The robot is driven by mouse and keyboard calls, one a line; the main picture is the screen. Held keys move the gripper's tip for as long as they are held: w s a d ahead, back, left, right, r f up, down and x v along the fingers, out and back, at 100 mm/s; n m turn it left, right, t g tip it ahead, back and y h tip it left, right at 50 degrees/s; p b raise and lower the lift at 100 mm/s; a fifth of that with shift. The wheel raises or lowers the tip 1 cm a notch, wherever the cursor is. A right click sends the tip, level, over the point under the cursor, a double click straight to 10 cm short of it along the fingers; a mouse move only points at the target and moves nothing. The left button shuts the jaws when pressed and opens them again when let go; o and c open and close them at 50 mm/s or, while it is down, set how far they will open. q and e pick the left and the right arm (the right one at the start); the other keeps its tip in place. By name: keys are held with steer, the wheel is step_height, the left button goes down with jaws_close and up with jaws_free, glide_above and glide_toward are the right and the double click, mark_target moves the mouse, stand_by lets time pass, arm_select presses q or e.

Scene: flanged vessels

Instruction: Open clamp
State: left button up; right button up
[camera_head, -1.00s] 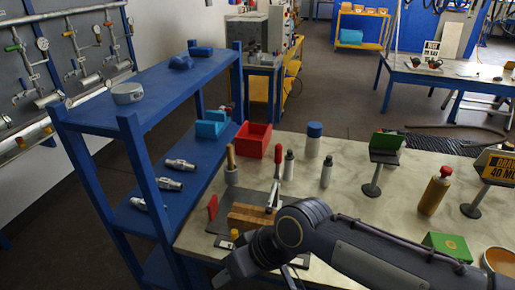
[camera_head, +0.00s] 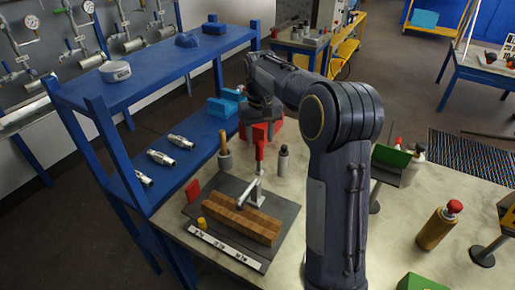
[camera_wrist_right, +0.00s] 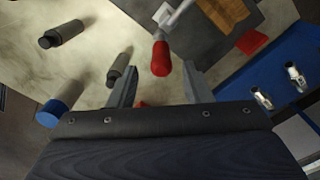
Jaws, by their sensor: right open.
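The clamp is a toggle clamp with a red handle (camera_head: 260,151) standing up and a metal arm (camera_head: 253,191) reaching over a wooden block (camera_head: 242,221). It is mounted on a dark plate (camera_head: 283,214) on the table. My right gripper (camera_head: 261,130) is open and points down just above the red handle. In the right wrist view the handle (camera_wrist_right: 161,58) lies between the two spread fingertips (camera_wrist_right: 160,67), with a gap on each side. I cannot tell whether the handle is fully within finger depth. My left gripper is not in view.
A blue shelf (camera_head: 160,65) stands to the left with metal fittings. A wooden-handled tool in a grey pot (camera_head: 224,160) and a grey bottle (camera_head: 283,162) stand close to the handle. A red bin (camera_head: 262,132) is behind the gripper. A brown bottle (camera_head: 436,229) is at the right.

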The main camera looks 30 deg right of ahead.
mark_target(260, 151)
step_height(260, 151, down, 6)
steer(key=shift+f, duration=0.25)
jaws_close()
stand_by(0.3)
